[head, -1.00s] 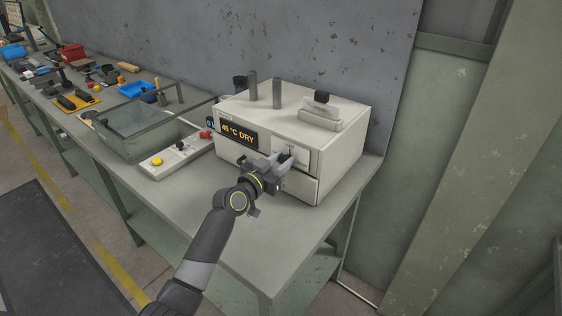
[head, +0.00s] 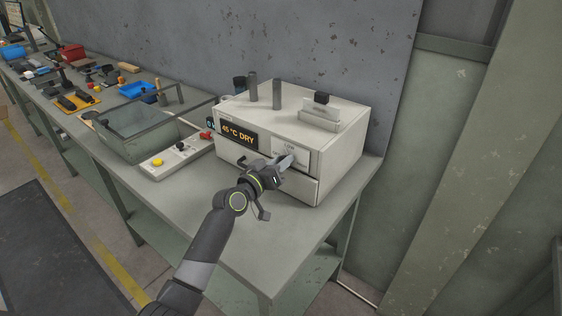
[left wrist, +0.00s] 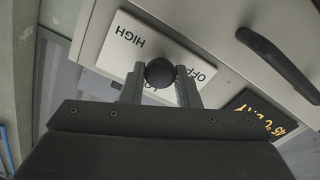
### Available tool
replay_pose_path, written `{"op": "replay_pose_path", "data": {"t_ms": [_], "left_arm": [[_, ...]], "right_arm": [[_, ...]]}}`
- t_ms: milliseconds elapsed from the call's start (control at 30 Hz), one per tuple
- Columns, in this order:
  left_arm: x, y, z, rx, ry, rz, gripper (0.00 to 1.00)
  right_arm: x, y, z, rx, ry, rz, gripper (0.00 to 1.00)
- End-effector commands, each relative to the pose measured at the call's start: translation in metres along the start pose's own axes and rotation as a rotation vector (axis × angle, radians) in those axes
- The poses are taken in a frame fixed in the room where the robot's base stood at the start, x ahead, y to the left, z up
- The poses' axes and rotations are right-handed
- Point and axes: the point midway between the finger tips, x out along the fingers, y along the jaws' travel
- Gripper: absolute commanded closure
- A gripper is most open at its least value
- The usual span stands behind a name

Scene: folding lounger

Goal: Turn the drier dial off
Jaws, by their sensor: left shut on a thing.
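The drier (head: 330,150) is a cream box on the bench's right end. Its black display (head: 238,136) reads "45 °C DRY" in orange. The dial plate (head: 303,156) is white and sits on the front, right of the display. In the left wrist view the dial (left wrist: 160,73) is a round black knob on the plate, with "HIGH" and "OFF" readable and another label partly hidden behind it. My left gripper (head: 286,162) is at the plate, its fingers on either side of the knob and shut on it; they also show in the left wrist view (left wrist: 160,88). My right gripper is not in view.
A control strip with a yellow button (head: 157,161) and a glass-walled tank (head: 140,135) stand left of the drier. A dark handle (left wrist: 278,63) is on the drier front. Two grey posts and a small block sit on top. The bench front (head: 270,235) is clear.

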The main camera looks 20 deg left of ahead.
Motion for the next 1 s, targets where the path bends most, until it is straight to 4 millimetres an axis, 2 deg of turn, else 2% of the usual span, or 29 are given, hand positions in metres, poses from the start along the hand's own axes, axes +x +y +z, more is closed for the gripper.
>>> {"op": "replay_pose_path", "data": {"t_ms": [200,500,1000], "left_arm": [[-0.0001,-0.0005,-0.0004,-0.182,-0.001,-0.001,0.94],[-0.0001,-0.0012,0.0001,-0.355,0.0,-0.001,0.94],[-0.0001,-0.0016,0.0007,-0.432,0.0,-0.001,0.94]], "right_arm": [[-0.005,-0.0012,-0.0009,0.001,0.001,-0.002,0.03],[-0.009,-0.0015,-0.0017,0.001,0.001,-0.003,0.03],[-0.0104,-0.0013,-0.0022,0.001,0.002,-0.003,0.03]]}}
